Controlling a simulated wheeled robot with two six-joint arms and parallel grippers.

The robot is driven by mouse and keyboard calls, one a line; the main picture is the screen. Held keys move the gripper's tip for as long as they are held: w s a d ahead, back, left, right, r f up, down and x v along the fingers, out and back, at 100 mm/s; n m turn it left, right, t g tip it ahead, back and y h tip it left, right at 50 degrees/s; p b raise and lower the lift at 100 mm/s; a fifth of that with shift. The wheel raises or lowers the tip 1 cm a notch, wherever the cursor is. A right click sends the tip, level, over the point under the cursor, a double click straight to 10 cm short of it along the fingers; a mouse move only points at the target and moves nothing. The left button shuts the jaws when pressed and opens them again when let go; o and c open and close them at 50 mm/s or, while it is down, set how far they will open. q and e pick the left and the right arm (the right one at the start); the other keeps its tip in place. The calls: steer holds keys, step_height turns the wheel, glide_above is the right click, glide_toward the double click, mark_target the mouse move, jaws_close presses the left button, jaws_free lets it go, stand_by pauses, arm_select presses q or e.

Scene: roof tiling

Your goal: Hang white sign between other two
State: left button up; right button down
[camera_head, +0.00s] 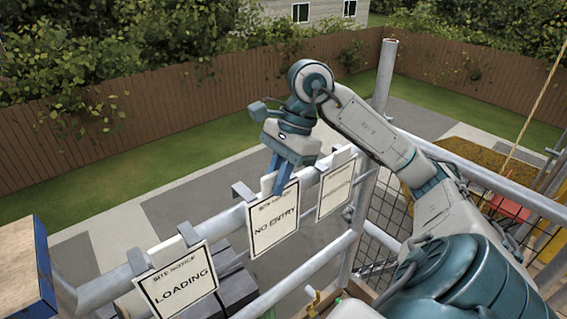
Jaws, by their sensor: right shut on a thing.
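The white NO ENTRY sign (273,226) is at the upper rail (222,222), between the other two signs. My right gripper (284,186) reaches down from above and is shut on the top of this sign. Whether its hooks bear on the rail cannot be told. The white LOADING sign (178,287) hangs to its left, with grey hooks over the rail. The third white sign (335,188) hangs to its right, its text too small to read. My left gripper is not in view.
A lower rail (300,275) runs beneath the signs, and an upright post (384,78) stands behind at right. Wire mesh (385,225) fills the right side. A blue-edged wooden piece (20,265) is at far left. Dark stacked pieces (235,285) lie behind the rails.

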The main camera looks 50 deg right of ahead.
steer(key=shift+w+r+p, duration=0.15)
steer(key=shift+w+p, duration=0.45)
steer(key=shift+w, duration=0.05)
steer(key=shift+w+f+b, duration=0.1)
steer(key=shift+f+b, duration=0.45)
steer(key=shift+f, duration=0.05)
steer(key=shift+f+b, duration=1.65)
steer(key=shift+b, duration=0.1)
steer(key=c, duration=1.4)
jaws_free()
steer(key=shift+r, duration=0.1)
